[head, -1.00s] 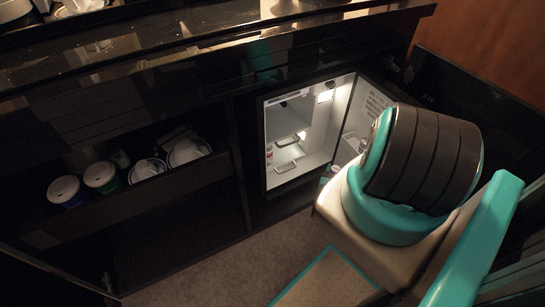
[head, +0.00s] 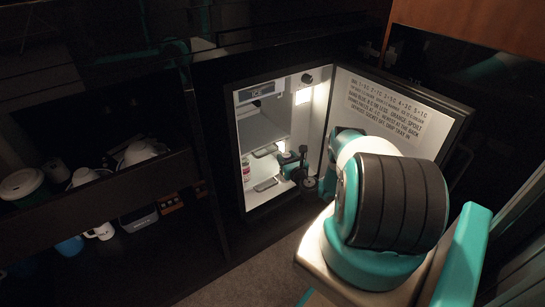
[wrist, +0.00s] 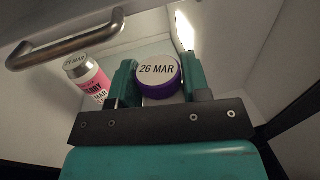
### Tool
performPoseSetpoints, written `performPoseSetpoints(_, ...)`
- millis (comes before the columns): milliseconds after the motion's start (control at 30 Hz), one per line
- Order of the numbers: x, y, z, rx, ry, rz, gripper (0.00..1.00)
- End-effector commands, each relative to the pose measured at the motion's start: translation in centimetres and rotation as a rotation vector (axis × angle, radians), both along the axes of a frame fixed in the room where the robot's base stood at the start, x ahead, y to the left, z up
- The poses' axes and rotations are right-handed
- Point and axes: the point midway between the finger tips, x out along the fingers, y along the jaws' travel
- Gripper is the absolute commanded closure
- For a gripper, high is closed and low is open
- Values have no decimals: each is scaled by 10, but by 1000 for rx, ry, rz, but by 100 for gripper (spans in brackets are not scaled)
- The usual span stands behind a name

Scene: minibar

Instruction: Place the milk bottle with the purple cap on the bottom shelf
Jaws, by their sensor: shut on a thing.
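The milk bottle with the purple cap (wrist: 158,72) is between my gripper's two fingers in the wrist view. Its round white top reads "26 MAR", and its body is hidden below the cap. My gripper (wrist: 157,88) is shut on it. In the head view my gripper (head: 290,168) is inside the open, lit fridge (head: 264,128), low down and right of the middle. I cannot tell there whether the bottle touches a shelf.
A bottle with a pink label (wrist: 88,76) stands left of my gripper, inside the fridge. A metal rail (wrist: 65,44) crosses the upper left of the wrist view. The fridge door (head: 395,115) stands open on the right. A dark shelf with cups (head: 140,153) is at the left.

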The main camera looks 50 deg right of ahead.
Motion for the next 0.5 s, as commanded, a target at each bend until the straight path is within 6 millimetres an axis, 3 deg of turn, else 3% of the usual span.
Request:
performPoseSetpoints(33, 4, -3, -10, -2, -1, 0, 100)
performPoseSetpoints(500, 40, -17, -9, -5, -1, 1, 100)
